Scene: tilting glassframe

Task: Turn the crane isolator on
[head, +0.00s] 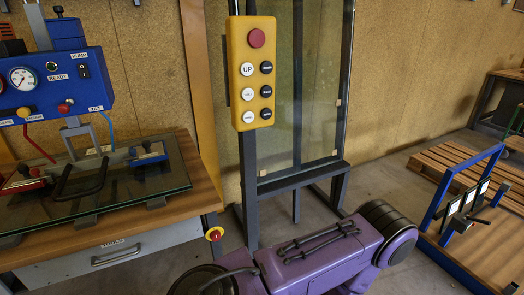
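A small red knob on a yellow round base (214,234) sits at the right front corner of the wooden workbench; it looks like a rotary switch, but no label on it can be read and its position cannot be told. A yellow control pendant (251,72) hangs upright in the middle, with a large red button on top and white and black buttons below, one marked UP. I cannot tell for certain which part is the crane isolator. Neither of my grippers shows in the head view.
The workbench (190,208) carries a glass sheet (150,190) under a blue vacuum lifter (60,87) with a gauge and a black switch. A dark glass frame (345,100) stands behind the pendant. A purple arm link of mine covers the lower middle. A blue rack (437,208) and pallets stand right.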

